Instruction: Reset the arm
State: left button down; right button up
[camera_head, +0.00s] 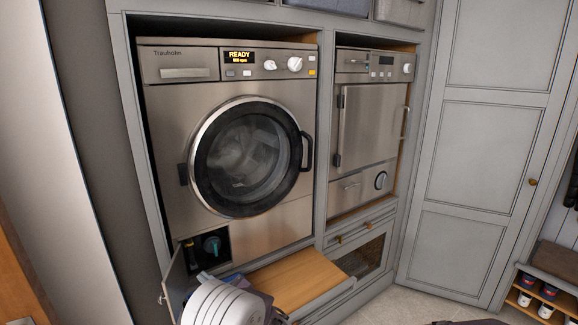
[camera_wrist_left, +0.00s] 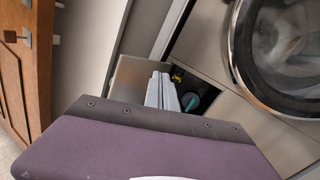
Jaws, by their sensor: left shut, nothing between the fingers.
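My left gripper (camera_head: 205,276) is low in front of the washing machine (camera_head: 160,130), at the open service hatch (camera_head: 217,246). Its grey fingers (camera_wrist_left: 160,90) are together with nothing between them, in front of the hatch in the left wrist view. Inside the hatch is a teal knob (camera_head: 212,244), also visible in the left wrist view (camera_wrist_left: 190,102). I cannot tell whether the fingers touch anything. The hatch door (camera_head: 174,285) hangs open to the left. My right gripper is not in view.
The washer's round door (camera_head: 245,160) is closed and its display reads READY. A second steel appliance (camera_head: 368,125) stands to the right. A wooden pull-out shelf (camera_head: 295,278) sticks out below the washer. A tall grey cupboard (camera_head: 480,150) and a shoe rack (camera_head: 540,295) are at right.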

pick_arm(q)
jog(key=s+a+r+n+g, duration=0.2)
jog(key=s+a+n+g, duration=0.4)
jog(key=a, duration=0.3)
jog(key=s+a+f+n+g+h+p, duration=0.1)
jog(key=s+a+f+n+g+h, duration=0.15)
jog(key=s, duration=0.45)
jog(key=s+a+f+n+g+h, duration=0.1)
jog(key=s+n+g+h, duration=0.2)
jog(key=s, duration=0.5)
jog(key=s+d+f+n+h, duration=0.5)
jog(key=s+d+n+h, duration=0.15)
jog(key=s+d, duration=0.2)
jog(key=w+d+f+n+t+h, duration=0.1)
jog(key=w+d+f+n+h, duration=0.1)
jog(key=d+n, duration=0.3)
jog(key=w+d, duration=0.1)
jog(key=d, duration=0.2)
jog(key=shift+w+f+n+h+p, duration=0.2)
jog(key=shift+f+n+h+p, duration=0.1)
jog(key=shift+f, duration=0.05)
jog(key=shift+d+t, duration=0.1)
jog(key=shift+t, duration=0.15)
